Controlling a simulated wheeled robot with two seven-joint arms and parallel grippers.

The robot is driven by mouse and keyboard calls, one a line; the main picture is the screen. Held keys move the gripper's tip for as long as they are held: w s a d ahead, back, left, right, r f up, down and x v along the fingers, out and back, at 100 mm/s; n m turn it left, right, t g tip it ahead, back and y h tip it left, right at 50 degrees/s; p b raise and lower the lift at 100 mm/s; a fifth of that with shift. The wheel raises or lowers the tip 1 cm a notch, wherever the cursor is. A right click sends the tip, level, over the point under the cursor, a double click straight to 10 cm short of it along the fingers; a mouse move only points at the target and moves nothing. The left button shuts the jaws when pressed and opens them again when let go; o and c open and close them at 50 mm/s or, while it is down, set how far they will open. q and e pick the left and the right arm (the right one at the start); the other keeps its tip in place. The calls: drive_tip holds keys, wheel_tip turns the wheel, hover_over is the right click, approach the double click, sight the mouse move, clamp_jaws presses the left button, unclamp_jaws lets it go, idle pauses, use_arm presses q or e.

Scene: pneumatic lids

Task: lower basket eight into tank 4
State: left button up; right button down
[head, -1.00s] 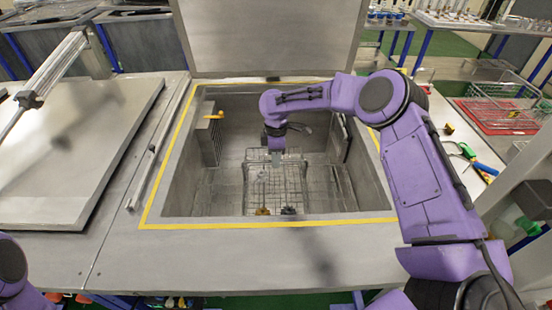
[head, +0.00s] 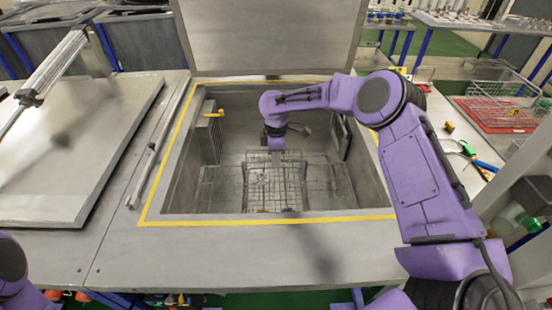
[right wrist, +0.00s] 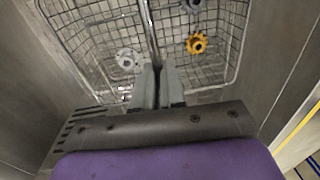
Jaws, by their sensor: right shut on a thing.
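A wire basket (head: 297,188) hangs inside the open tank (head: 218,215), its rim below the yellow-edged opening. My right gripper (head: 276,158) is inside the tank, at the top of the basket. In the right wrist view the right gripper (right wrist: 157,75) is shut on the basket's handle bar. The basket (right wrist: 85,42) holds a yellow toothed part (right wrist: 197,44) and grey parts, one of them at the left (right wrist: 127,60). I cannot tell whether the basket touches the tank floor. No number shows on basket or tank. My left gripper is out of the head view.
The tank's raised lid (head: 268,38) stands behind the opening. A closed lid (head: 75,150) lies at the left. An orange fitting (head: 215,113) sits on the tank's left inner wall. A red tray (head: 495,116) with a wire basket (head: 500,95) and tools are at the right.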

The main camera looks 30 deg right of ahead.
drive_tip(key=shift+s+a+f, duration=0.1)
drive_tip(key=shift+s+f, duration=0.25)
drive_tip(key=shift+f, duration=0.35)
drive_tip(key=c, duration=1.3)
unclamp_jaws()
drive_tip(key=shift+o, duration=0.9)
drive_tip(key=shift+w+f, duration=0.1)
drive_tip(key=shift+w, duration=0.1)
drive_tip(key=shift+w+f, duration=0.15)
wheel_tip(320, 180, up, 23)
drive_tip(key=p, duration=0.5)
drive_tip(key=shift+w+d+f+p, duration=0.15)
drive_tip(key=shift+w+d+p, duration=0.15)
drive_tip(key=shift+w, duration=0.15)
